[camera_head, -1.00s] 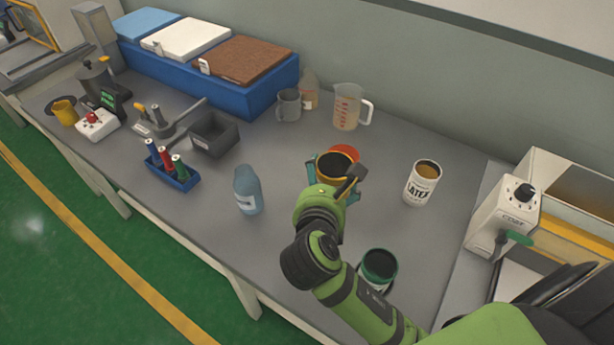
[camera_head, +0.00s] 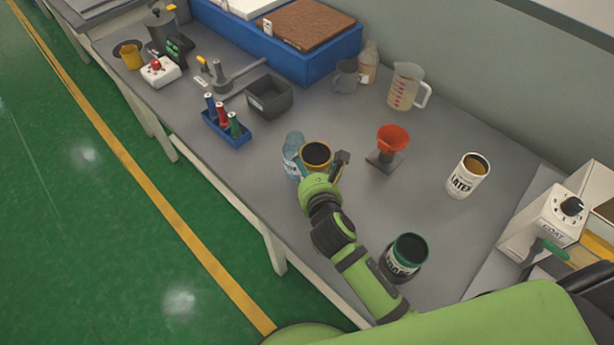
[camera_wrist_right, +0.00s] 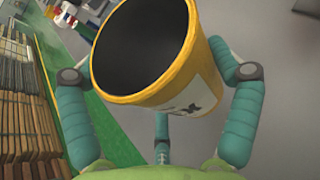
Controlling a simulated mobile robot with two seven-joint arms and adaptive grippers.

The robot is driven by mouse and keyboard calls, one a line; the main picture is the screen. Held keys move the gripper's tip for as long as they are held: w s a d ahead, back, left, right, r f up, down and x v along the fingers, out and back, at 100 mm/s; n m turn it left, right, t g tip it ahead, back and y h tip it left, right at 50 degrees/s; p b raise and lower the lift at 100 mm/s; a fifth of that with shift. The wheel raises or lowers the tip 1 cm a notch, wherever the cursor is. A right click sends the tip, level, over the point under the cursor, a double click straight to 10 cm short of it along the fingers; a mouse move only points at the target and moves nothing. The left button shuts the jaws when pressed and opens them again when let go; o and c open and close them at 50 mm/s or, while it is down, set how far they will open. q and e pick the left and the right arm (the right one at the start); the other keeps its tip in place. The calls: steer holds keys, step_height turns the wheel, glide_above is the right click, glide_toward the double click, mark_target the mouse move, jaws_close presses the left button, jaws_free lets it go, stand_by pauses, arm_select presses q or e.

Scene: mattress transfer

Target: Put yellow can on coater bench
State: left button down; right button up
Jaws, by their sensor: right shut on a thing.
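The yellow can (camera_head: 316,155) has a dark open top and is held by my right gripper (camera_head: 327,168). The green-blue fingers of the right gripper (camera_wrist_right: 160,82) are closed around the can (camera_wrist_right: 190,62), which fills the upper middle of the right wrist view. A white machine marked COAT (camera_head: 553,215) stands at the right edge. My left gripper is not in view.
An orange funnel on a stand (camera_head: 393,138), a LATEX can (camera_head: 467,176) and a green-rimmed can (camera_head: 404,256) stand on the bench. A blue tool holder (camera_head: 230,135) and a dark bin (camera_head: 269,97) are to the left. Open green floor (camera_head: 120,250) lies in front.

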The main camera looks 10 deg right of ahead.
steer(key=shift+w+a+f, duration=0.25)
steer(key=shift+a+f, duration=0.2)
steer(key=shift+a, duration=0.05)
steer(key=shift+f, duration=1.9)
steer(key=shift+f+b, duration=0.15)
steer(key=shift+b, duration=0.15)
steer(key=o, duration=1)
steer(key=shift+r, duration=0.2)
steer(key=v, duration=1.2)
steer(key=shift+b, duration=0.3)
